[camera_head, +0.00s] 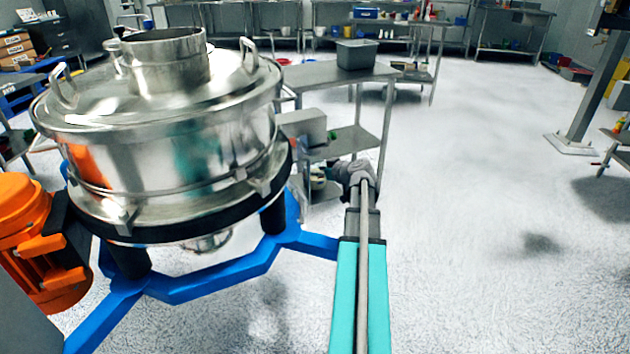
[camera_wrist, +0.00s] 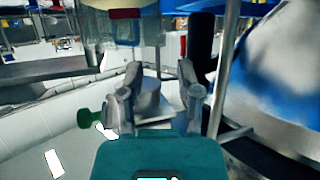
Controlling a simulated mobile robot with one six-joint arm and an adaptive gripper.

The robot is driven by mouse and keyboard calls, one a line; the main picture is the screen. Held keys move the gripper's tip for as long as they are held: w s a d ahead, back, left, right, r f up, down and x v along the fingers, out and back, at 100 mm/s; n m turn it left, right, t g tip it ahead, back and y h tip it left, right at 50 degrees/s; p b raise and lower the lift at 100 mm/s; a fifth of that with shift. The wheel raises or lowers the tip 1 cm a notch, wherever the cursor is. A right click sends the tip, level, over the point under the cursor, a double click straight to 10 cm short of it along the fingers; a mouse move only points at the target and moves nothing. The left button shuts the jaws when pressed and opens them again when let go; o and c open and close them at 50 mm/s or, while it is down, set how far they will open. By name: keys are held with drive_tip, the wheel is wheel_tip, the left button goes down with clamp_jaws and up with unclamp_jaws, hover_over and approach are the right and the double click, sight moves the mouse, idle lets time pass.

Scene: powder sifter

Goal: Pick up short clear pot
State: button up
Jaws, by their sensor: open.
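In the wrist view, my gripper (camera_wrist: 160,72) shows two grey fingers spread apart, with nothing visibly held between them. Clear, glass-like vessels (camera_wrist: 97,32) show beyond the fingers, up and to the left. I cannot tell which of them is the short clear pot, or whether the fingers touch any of them. In the head view, my arm reaches forward to the right of the steel sifter, toward a steel shelf table. The fingers and the pot cannot be made out there.
The large steel sifter (camera_head: 180,150) on its blue frame (camera_head: 225,275) stands close on the left, with an orange motor (camera_head: 35,235). The steel table (camera_head: 325,75) behind holds a grey bin (camera_head: 357,54) and has a lower shelf (camera_head: 352,138). The floor on the right is open.

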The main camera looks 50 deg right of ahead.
drive_tip(key=shift+w+f, duration=0.25)
drive_tip(key=shift+w, duration=0.4)
drive_tip(key=shift+b+x, duration=1.25)
drive_tip(key=shift+x, duration=1.4)
drive_tip(key=shift+s+f, duration=0.1)
drive_tip(key=shift+c, duration=0.2)
clamp_jaws()
